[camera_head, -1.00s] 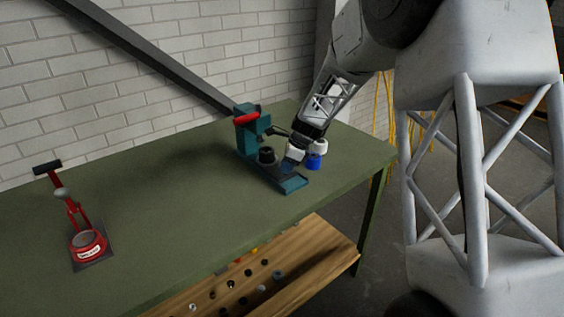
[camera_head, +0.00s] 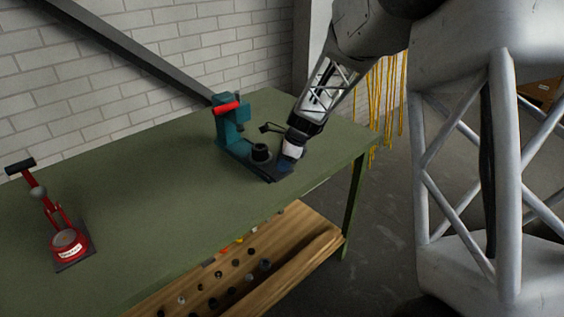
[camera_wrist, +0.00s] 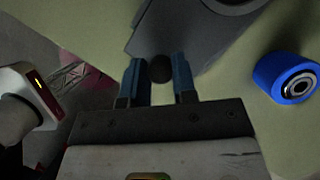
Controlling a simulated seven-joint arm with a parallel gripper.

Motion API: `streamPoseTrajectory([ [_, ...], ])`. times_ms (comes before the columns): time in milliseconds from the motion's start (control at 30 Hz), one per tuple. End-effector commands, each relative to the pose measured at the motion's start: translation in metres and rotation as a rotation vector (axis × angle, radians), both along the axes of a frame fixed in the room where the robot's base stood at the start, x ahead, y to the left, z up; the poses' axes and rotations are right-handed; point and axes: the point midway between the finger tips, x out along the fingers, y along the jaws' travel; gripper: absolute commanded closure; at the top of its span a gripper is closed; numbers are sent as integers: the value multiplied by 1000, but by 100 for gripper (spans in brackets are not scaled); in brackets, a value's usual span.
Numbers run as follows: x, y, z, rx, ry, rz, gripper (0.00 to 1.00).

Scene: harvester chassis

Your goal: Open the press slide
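The teal press (camera_head: 229,128) with a red handle (camera_head: 228,106) stands on the green bench in the head view. Its dark slide plate (camera_head: 262,172) runs along the low base, beside a black cylinder (camera_head: 261,152). In the wrist view the grey slide plate (camera_wrist: 205,35) lies ahead of my gripper (camera_wrist: 160,72). A dark round knob (camera_wrist: 160,69) shows between my two blue fingertips, with little or no gap at either side. I cannot tell whether the fingers press on it. In the head view my gripper (camera_head: 284,164) is low at the slide's right end, its fingertips hard to make out.
A red tool (camera_head: 66,242) stands at the bench's left. A wooden shelf (camera_head: 300,238) with small parts is below. The bench middle (camera_head: 150,200) is clear.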

Motion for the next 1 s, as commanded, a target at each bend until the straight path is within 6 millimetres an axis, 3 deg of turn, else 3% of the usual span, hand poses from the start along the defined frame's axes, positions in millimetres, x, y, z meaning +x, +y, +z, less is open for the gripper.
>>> streamPoseTrajectory([
  [33, 1, 0, 0, 0, -1, 0, 68],
  [167, 0, 0, 0, 0, -1, 0, 49],
  [633, 1, -2, 7, 0, -2, -1, 49],
  [1000, 1, -18, 45, 1, -2, -1, 49],
])
